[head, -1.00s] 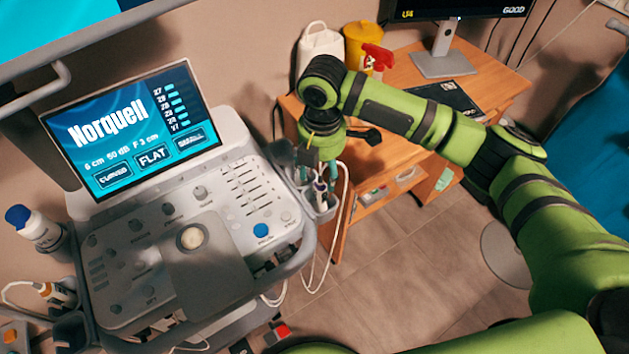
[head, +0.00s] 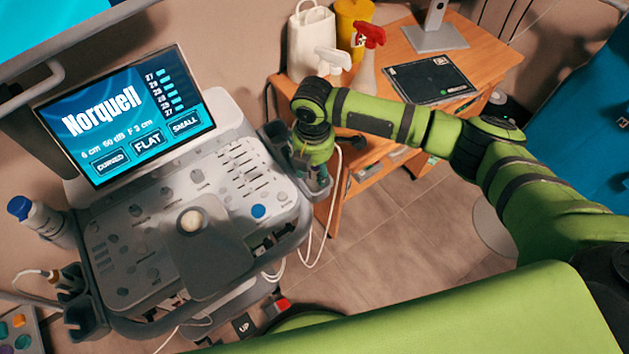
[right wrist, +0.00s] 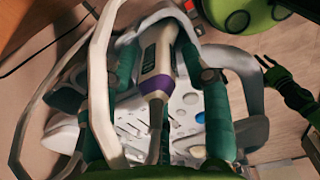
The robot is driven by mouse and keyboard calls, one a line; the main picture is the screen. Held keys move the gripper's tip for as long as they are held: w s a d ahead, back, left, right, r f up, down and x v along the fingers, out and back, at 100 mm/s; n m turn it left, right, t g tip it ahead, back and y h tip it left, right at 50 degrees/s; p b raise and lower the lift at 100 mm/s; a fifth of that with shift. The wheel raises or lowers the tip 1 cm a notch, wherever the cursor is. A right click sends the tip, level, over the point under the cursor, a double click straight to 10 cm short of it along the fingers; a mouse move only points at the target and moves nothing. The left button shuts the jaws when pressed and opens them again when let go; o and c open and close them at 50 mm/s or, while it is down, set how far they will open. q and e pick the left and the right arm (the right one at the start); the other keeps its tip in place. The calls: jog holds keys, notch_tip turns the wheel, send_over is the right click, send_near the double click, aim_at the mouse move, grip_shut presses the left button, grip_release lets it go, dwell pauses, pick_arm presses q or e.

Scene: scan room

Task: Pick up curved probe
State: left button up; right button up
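In the right wrist view, a white probe (right wrist: 158,55) with a dark label and a purple band lies between the teal fingers of my right gripper (right wrist: 160,48). Its cable end points toward the palm. The fingers look apart, one on each side of the probe, and I see no clear grip on it. I cannot read which type of probe it is. In the head view, my right gripper (head: 313,170) is down at the holder on the right side of the ultrasound console (head: 150,235), and hides most of what is there. My left gripper is not in view.
White cables (right wrist: 98,90) loop close to the right gripper. A wooden desk (head: 480,62) behind holds spray bottles (head: 366,72), a white bag (head: 311,45) and a dark tablet (head: 430,80). Another probe (head: 48,274) sits at the console's left. Open floor (head: 400,240) lies right of the console.

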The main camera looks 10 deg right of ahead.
grip_shut()
